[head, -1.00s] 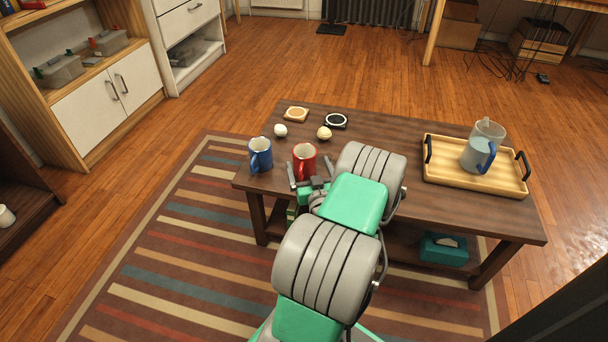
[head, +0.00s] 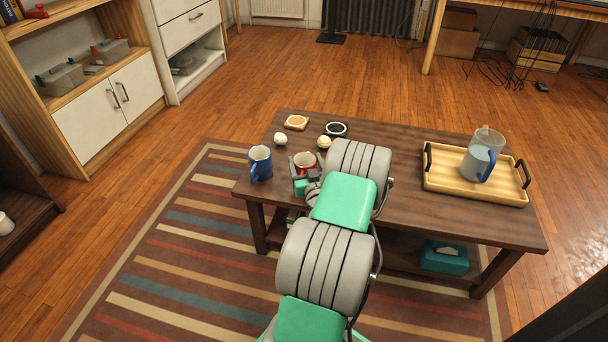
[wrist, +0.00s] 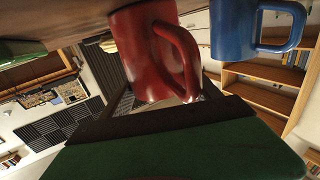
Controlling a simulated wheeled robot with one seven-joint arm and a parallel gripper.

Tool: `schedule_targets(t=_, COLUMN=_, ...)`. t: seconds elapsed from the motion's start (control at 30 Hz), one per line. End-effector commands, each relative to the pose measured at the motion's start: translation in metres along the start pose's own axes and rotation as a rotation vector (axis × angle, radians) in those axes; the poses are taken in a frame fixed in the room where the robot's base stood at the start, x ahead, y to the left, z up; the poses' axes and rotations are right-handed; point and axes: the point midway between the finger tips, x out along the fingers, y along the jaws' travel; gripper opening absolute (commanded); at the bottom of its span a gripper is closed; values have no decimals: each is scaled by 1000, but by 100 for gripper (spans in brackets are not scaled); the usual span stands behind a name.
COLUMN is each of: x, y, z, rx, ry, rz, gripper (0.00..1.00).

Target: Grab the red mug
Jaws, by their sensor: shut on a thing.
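The red mug (head: 305,161) stands upright near the left end of the dark wooden table (head: 400,207). My gripper (head: 305,178) is at the mug with its jaws shut on it, and it hides most of the mug's lower part in the head view. In the wrist view the red mug (wrist: 148,52) appears upside down, close in front of the jaws, with its handle toward the right. The blue mug (head: 260,164) stands just left of the red mug; it also shows in the wrist view (wrist: 234,30).
A wooden tray (head: 450,185) holds a clear jug (head: 482,155) on the right. The table's middle is mostly clear.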

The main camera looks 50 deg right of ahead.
Motion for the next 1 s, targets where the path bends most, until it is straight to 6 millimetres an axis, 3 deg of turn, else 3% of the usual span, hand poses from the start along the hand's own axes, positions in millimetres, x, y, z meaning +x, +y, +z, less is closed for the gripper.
schedule_targets(t=0.8, x=0, y=0, z=0, rx=0, ry=0, rz=-1, gripper=0)
schedule_targets(t=1.0, x=0, y=0, z=-1, rx=0, ry=2, rz=0, gripper=0)
